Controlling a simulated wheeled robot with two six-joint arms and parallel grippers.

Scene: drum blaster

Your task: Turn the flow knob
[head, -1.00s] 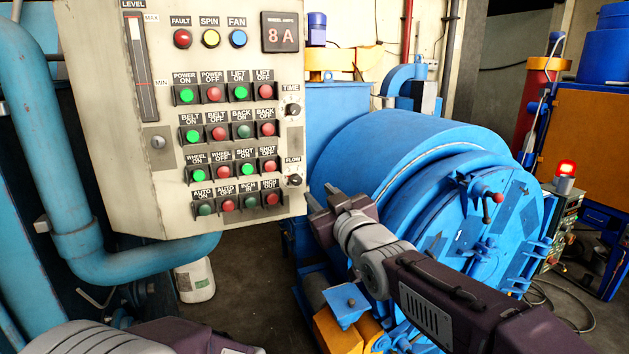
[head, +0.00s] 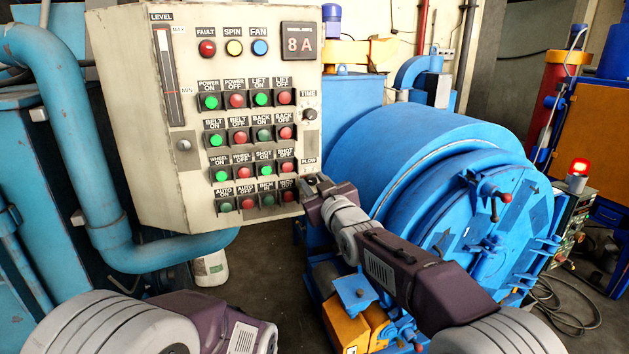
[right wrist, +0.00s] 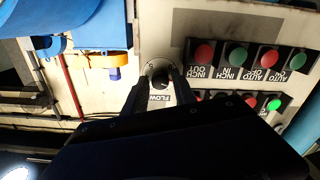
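The flow knob (right wrist: 160,72) is a small round dark knob on a pale disc, at the edge of the control panel (head: 150,110). In the head view my right gripper (head: 312,186) covers it, just below the FLOW label (head: 309,161). In the right wrist view the two dark fingers of my right gripper (right wrist: 161,82) stand apart, one on each side of the knob. I cannot tell whether they touch it. My left arm shows at the bottom left of the head view, but its gripper is out of frame.
The time knob (head: 310,115) sits above on the same panel edge. The large blue drum (head: 420,170) stands right of the panel. A blue pipe (head: 70,110) runs at left.

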